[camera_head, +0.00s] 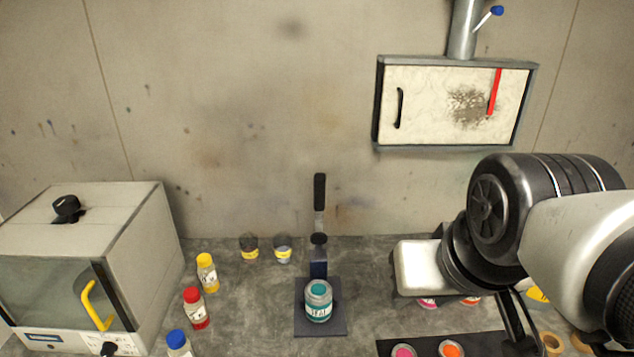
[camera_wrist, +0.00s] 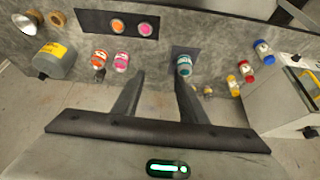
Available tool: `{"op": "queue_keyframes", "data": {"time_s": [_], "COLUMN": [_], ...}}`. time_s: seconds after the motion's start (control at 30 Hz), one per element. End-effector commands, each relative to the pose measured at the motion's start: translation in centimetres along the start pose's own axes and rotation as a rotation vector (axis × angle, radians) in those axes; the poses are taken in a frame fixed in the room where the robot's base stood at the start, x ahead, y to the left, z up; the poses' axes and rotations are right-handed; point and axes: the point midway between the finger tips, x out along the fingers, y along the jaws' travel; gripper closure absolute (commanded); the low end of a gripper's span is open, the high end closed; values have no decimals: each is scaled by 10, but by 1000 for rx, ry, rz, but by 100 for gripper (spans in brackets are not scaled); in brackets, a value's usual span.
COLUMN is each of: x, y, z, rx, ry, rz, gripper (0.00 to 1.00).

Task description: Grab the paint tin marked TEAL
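The teal-labelled tin (camera_head: 318,302), marked TEAL, stands upright on a dark square pad (camera_head: 338,328) at the foot of a small lever press (camera_head: 319,240). The tin also shows in the wrist view (camera_wrist: 184,66), just beyond the tip of my right-hand finger. My gripper (camera_wrist: 158,80) is open, its two dark fingers well apart with nothing between them. In the head view my arm is at the right, and its fingers are mostly hidden.
Bottles with yellow (camera_head: 207,272), red (camera_head: 196,308) and blue (camera_head: 178,343) caps stand left, beside a boxy cabinet (camera_head: 135,260). Two small cups (camera_head: 282,249) stand near the wall. Orange (camera_wrist: 101,60) and pink (camera_wrist: 121,62) tins stand near the tray (camera_wrist: 85,20). A filter box (camera_head: 455,102) hangs above.

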Motion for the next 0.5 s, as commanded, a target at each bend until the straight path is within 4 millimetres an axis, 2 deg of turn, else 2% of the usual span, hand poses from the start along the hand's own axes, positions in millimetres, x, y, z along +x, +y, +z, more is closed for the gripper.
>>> {"op": "queue_keyframes", "data": {"time_s": [0.3,0.37,0.5], "x": [0,0,11], "y": [0,0,-5], "z": [0,0,-9], "rx": [0,0,22], "ry": [0,0,-20], "rz": [0,0,-10], "gripper": [61,53,29]}}
